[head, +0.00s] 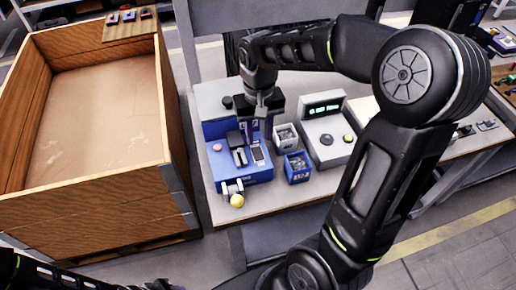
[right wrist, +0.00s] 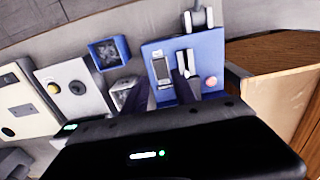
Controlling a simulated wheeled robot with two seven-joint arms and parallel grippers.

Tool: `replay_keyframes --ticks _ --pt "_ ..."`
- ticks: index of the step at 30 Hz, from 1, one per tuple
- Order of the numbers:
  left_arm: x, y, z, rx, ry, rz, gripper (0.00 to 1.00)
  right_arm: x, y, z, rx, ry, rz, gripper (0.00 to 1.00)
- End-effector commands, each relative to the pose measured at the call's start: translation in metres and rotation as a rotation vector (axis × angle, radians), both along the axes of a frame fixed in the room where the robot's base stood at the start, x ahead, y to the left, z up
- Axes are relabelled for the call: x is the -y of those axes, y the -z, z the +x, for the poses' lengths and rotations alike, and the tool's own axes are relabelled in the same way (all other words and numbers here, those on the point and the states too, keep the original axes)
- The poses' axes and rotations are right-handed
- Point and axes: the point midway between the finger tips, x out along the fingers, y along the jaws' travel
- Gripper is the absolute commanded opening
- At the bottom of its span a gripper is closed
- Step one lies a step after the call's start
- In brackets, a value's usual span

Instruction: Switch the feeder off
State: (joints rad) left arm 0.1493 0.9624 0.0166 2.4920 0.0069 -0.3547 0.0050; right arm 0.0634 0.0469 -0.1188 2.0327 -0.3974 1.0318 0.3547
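The feeder appears to be the blue box (head: 262,175) on the bench, its front edge facing me; I see no label naming it. On its top are a pink round button (head: 217,147), a black-and-white switch-like part (head: 238,156) and a slim dark part with a light frame (head: 258,154). In the right wrist view the blue top (right wrist: 215,52) shows the pink button (right wrist: 211,82) at its right. My right gripper (head: 262,122) hangs just above and behind the box. In the right wrist view its dark fingers (right wrist: 164,90) look apart with nothing between them.
A blue bin (head: 298,168) with grey parts stands right of the feeder, and another bin (head: 286,138) behind it. A grey console with a lit display (head: 322,108) stands farther right. A big wooden crate (head: 95,195) stands left.

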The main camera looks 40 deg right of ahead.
Motion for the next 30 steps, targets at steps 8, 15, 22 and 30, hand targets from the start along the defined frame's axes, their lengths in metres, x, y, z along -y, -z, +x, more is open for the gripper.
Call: replay_keyframes --ticks 8,15,22,30 --pt "0.000 -0.005 0.000 -0.001 -0.001 0.001 0.36 0.000 0.036 -0.001 -0.006 -0.001 0.001 0.33" --pt "0.000 -0.008 -0.001 -0.003 -0.001 0.003 0.36 0.000 0.068 -0.001 -0.003 0.000 0.000 0.33" --pt "-0.001 -0.008 -0.001 -0.003 -0.001 0.003 0.36 0.000 0.074 0.000 -0.001 0.000 0.000 0.33" --pt "0.000 -0.008 -0.001 -0.003 -0.001 0.003 0.36 0.000 0.074 0.000 -0.001 0.000 0.000 0.21"
